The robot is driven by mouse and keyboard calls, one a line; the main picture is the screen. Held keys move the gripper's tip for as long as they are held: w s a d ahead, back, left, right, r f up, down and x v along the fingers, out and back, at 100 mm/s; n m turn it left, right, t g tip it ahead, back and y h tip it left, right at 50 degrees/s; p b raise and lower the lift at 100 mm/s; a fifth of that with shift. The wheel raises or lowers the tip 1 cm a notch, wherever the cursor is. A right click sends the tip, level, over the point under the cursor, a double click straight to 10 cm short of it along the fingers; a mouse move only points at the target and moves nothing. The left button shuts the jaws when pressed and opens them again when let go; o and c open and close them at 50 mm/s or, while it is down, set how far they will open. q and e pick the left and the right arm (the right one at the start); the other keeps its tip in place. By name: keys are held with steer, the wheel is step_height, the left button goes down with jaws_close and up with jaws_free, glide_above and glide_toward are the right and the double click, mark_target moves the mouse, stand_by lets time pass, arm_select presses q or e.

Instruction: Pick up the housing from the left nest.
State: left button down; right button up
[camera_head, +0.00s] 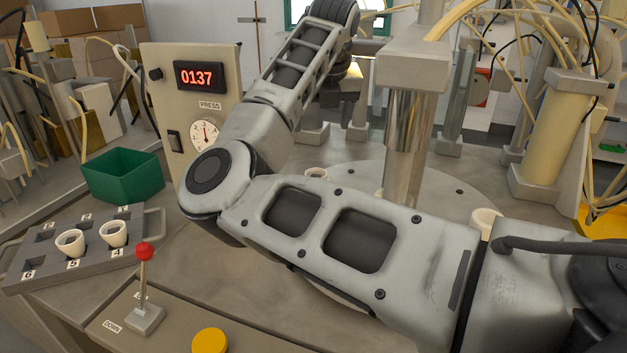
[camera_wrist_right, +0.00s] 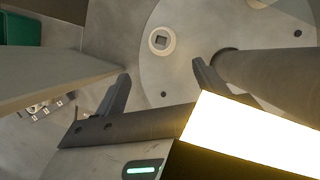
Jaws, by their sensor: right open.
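A white housing (camera_head: 316,173) also shows at the plate's left side in the head view, partly behind my right forearm. Another white housing (camera_head: 485,222) sits at the plate's right side. My right gripper (camera_wrist_right: 161,69) is open and empty, its fingers apart on either side of the view below the housing. The housing lies beyond the fingertips, not between them. My left gripper is in neither view.
A grey numbered tray (camera_head: 40,272) at left holds two white cups (camera_head: 70,242). A green bin (camera_head: 122,174) and a gauge panel (camera_head: 160,90) stand behind it. A shiny column (camera_head: 405,150) rises from the plate. A red-knobbed lever (camera_head: 145,285) and yellow button (camera_head: 210,341) are in front.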

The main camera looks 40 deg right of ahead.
steer(key=p, duration=0.2)
glide_toward(316, 170)
steer(key=f, duration=0.2)
steer(key=shift+s+a+f, duration=0.3)
steer(key=shift+f, duration=0.05)
steer(key=p+x, duration=0.1)
steer(key=x, duration=0.4)
steer(key=shift+w+f, duration=0.1)
steer(key=shift+f, duration=0.05)
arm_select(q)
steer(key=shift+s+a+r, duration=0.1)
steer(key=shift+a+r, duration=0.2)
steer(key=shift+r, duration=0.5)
arm_select(e)
steer(key=c, duration=1)
